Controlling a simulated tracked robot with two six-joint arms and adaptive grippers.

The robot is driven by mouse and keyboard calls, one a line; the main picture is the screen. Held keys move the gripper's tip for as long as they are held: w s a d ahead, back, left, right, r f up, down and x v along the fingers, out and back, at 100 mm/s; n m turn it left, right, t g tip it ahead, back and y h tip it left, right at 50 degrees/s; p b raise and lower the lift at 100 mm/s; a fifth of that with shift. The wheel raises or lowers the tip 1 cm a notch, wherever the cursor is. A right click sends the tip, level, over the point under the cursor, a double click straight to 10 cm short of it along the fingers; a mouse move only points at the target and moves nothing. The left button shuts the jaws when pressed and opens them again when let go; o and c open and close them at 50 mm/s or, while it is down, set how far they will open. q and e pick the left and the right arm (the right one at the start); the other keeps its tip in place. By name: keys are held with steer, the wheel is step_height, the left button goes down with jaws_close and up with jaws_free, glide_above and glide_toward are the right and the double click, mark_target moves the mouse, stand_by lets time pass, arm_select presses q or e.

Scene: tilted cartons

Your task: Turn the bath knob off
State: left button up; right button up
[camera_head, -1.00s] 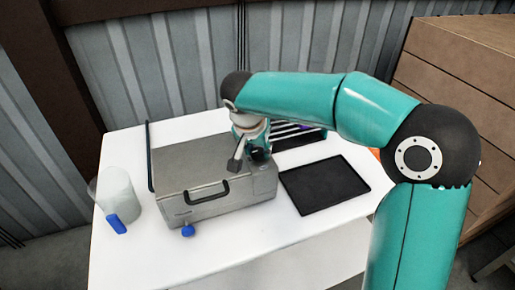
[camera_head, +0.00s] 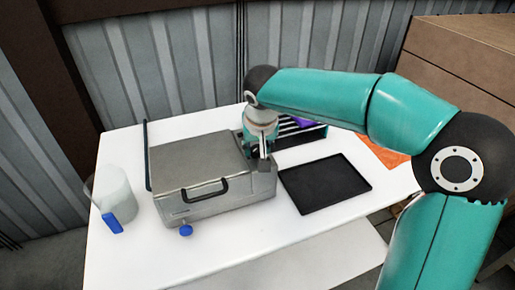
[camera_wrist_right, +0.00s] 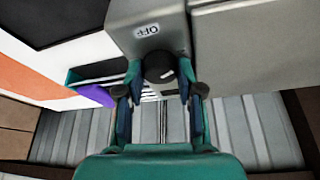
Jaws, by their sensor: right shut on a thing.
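The bath is a grey metal box (camera_head: 185,160) with a lid and a black handle (camera_head: 205,192), standing on the white table. My right gripper (camera_head: 261,158) is at the right end of the bath, pointing down. In the right wrist view, the black round knob (camera_wrist_right: 160,66) sits on the bath's end panel (camera_wrist_right: 140,12) beside an OFF label (camera_wrist_right: 147,30). The fingers of my right gripper (camera_wrist_right: 160,80) are on either side of the knob, shut on it. In the head view the gripper largely hides the knob. My left gripper is not in view.
A clear jug (camera_head: 115,193) with a blue handle stands left of the bath. A blue tap (camera_head: 186,230) sticks out at its front. A black tray (camera_head: 325,184) lies to the right, with a dark rack (camera_head: 298,133) behind it. The table's front (camera_head: 200,262) is clear.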

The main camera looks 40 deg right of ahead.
steer(key=n, duration=0.2)
steer(key=n+y, duration=0.1)
steer(key=n, duration=0.1)
steer(key=shift+d+r+n+t+y+p, duration=0.1)
steer(key=shift+d+n+t+y+p, duration=0.05)
steer(key=shift+n+t+y+p, duration=0.2)
steer(key=n+y+p, duration=0.1)
steer(key=n+y, duration=0.1)
steer(key=n, duration=0.3)
steer(key=shift+d+n, duration=0.1)
steer(key=shift+n, duration=0.15)
steer(key=o, duration=0.8)
steer(key=shift+o, duration=0.2)
steer(key=v, duration=1.1)
steer(key=shift+d+r, duration=0.15)
steer(key=shift+r, duration=0.3)
steer(key=shift+w, duration=0.1)
